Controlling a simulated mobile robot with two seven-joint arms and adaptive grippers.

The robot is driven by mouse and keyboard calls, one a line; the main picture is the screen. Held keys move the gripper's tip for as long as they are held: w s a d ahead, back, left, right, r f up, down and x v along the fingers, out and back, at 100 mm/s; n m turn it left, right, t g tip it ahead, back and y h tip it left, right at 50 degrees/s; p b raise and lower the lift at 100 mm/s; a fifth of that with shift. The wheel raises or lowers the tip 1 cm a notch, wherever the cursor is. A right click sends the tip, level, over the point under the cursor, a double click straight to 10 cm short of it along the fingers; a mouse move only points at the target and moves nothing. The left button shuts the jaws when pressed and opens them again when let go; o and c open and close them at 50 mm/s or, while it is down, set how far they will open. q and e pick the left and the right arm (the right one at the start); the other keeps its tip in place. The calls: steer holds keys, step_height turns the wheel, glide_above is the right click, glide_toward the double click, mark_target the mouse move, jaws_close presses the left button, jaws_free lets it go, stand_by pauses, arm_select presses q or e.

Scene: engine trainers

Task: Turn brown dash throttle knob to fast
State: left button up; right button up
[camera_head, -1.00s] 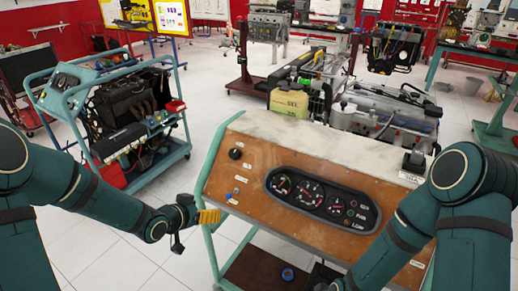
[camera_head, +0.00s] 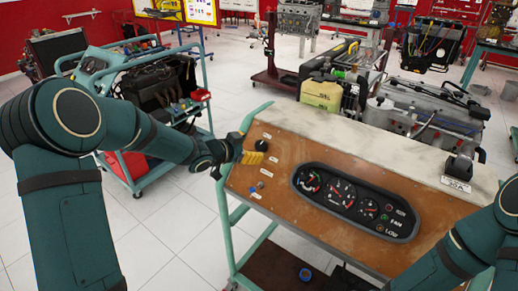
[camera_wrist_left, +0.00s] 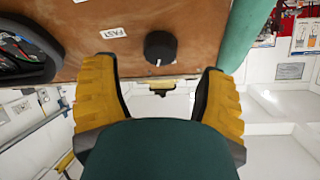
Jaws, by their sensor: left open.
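The throttle knob (camera_head: 262,145) is a small round dark knob at the upper left of the brown dash panel (camera_head: 235,184). In the left wrist view the knob (camera_wrist_left: 159,46) looks black with a white pointer line, and a label reading FAST (camera_wrist_left: 113,32) is beside it. My left gripper (camera_head: 252,156) is at the knob's near left side in the head view. In the left wrist view its yellow fingers (camera_wrist_left: 158,80) are spread wide, with the knob ahead between their tips and no contact visible. My right gripper is out of view; only part of my right arm shows.
A black gauge cluster (camera_head: 356,201) sits to the right on the panel. A small toggle switch (camera_head: 258,187) is below the knob. A green frame post (camera_head: 226,222) runs along the panel's left edge. An engine (camera_head: 425,112) stands behind the panel.

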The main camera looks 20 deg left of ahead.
mark_target(259, 146)
arm_select(q)
steer(key=shift+x, duration=2.3)
steer(key=c, duration=1.2)
steer(key=shift+c, duration=0.2)
